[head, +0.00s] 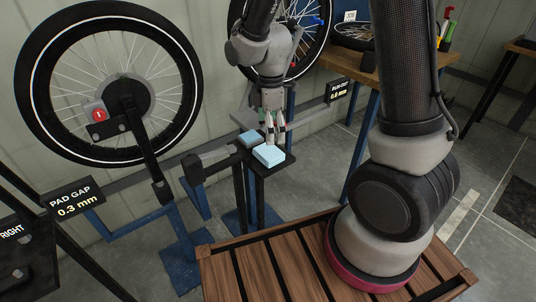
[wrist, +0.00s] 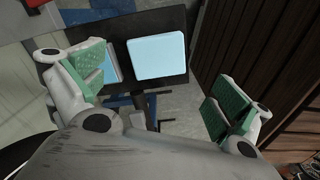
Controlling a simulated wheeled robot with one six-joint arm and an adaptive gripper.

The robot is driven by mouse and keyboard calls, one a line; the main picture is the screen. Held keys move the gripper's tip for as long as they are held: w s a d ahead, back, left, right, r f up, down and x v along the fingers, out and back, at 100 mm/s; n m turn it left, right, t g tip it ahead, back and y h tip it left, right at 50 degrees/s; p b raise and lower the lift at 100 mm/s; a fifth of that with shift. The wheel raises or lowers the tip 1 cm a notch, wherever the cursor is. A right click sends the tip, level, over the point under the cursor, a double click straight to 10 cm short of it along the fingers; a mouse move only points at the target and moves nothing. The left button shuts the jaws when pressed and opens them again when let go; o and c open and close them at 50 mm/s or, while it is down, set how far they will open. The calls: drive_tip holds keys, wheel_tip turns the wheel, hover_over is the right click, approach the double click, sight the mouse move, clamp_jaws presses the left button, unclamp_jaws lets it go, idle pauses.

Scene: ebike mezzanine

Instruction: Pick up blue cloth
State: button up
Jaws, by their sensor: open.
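Two light blue folded squares lie on a small black shelf (head: 285,168). The nearer blue cloth (head: 268,155) is larger in the head view. The other blue square (head: 249,138) lies behind it to the left. My gripper (head: 273,138) points down just above the shelf, close to the nearer square. In the wrist view the full blue cloth (wrist: 157,55) shows above the space between my open fingers (wrist: 160,92). The second blue square (wrist: 111,62) is partly hidden by the left finger. Nothing is held between the green pads.
A wheel (head: 108,85) on a blue stand is at the left, with a "PAD GAP" sign (head: 72,198) below it. A brown slatted surface (head: 260,275) is in front. A wooden workbench (head: 365,72) stands at the back right. Grey floor is open at right.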

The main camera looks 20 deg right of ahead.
sight(268, 150)
drive_tip(key=n, duration=0.5)
drive_tip(key=shift+w, duration=0.15)
drive_tip(key=shift+f, duration=0.3)
drive_tip(key=f, duration=0.7)
drive_tip(key=shift+a+f, duration=0.15)
drive_tip(key=shift+a, duration=0.2)
drive_tip(key=c, duration=1.1)
wheel_tip(268, 150, up, 10)
drive_tip(key=shift+r, duration=0.1)
